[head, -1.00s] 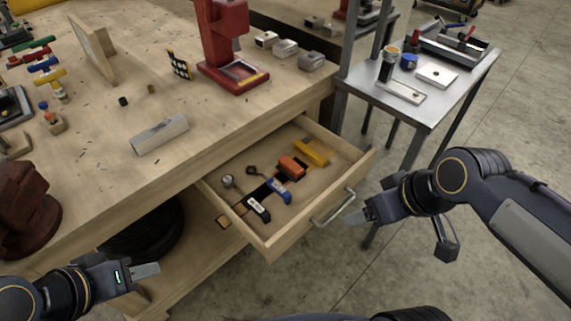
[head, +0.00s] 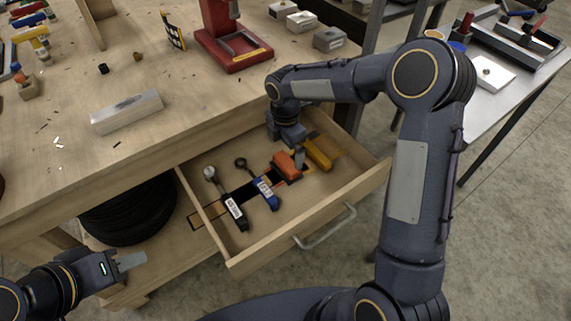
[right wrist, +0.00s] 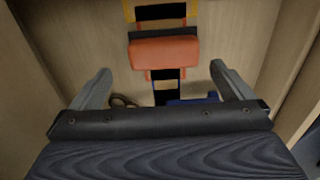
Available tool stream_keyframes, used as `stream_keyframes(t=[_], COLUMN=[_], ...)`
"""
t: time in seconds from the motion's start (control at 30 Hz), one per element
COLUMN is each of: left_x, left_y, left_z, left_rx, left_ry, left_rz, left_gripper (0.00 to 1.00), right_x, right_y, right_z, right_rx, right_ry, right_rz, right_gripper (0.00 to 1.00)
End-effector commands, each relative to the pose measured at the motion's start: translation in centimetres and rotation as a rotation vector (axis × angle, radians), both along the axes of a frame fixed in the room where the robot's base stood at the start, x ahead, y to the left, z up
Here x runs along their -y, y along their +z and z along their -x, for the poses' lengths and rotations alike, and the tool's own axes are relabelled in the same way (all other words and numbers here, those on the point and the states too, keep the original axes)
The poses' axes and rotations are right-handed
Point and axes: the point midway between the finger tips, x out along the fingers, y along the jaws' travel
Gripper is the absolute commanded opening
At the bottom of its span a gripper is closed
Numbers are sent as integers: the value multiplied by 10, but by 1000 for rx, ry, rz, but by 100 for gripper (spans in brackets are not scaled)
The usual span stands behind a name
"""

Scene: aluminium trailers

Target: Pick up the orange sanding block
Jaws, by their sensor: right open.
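The orange sanding block (head: 285,164) lies in the open drawer (head: 250,232), between a blue-handled tool (head: 265,193) and a yellow block (head: 317,153). In the right wrist view the sanding block (right wrist: 164,53) sits ahead of the fingertips, near the middle. My right gripper (head: 299,152) reaches down into the drawer beside the block, and its arm hides part of the drawer's back. In the right wrist view my right gripper (right wrist: 160,80) is open with nothing between its fingers. My left gripper (head: 132,262) is at the lower left, away from the drawer, with its fingers seeming close together.
A black-handled tool (head: 229,200) lies at the drawer's left. The drawer walls and the workbench (head: 90,150) edge stand close around my right gripper. A metal block (head: 127,112) and a red press (head: 232,45) are on the bench. A grey side table (head: 480,115) is at right.

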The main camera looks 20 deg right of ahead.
Motion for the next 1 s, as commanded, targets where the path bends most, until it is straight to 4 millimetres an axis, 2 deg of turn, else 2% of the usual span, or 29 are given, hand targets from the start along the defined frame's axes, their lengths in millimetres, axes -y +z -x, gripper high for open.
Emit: stream_keyframes(t=[0.4, 0.7, 0.77, 1.0], left_x=[0, 0, 0, 0], left_y=[-7, -7, -7, -7], left_z=[0, 0, 0, 0], left_rx=[0, 0, 0, 0], left_ry=[0, 0, 0, 0], left_rz=[0, 0, 0, 0], left_gripper=[36, 36, 36, 36], right_x=[1, 1, 1, 1], right_y=[-56, -61, -61, -61], right_z=[5, 5, 5, 5], right_rx=[-2, 0, 0, 0], right_ry=[-4, -5, -5, -5], right_rz=[0, -1, -1, -1], right_gripper=[100, 100, 95, 63])
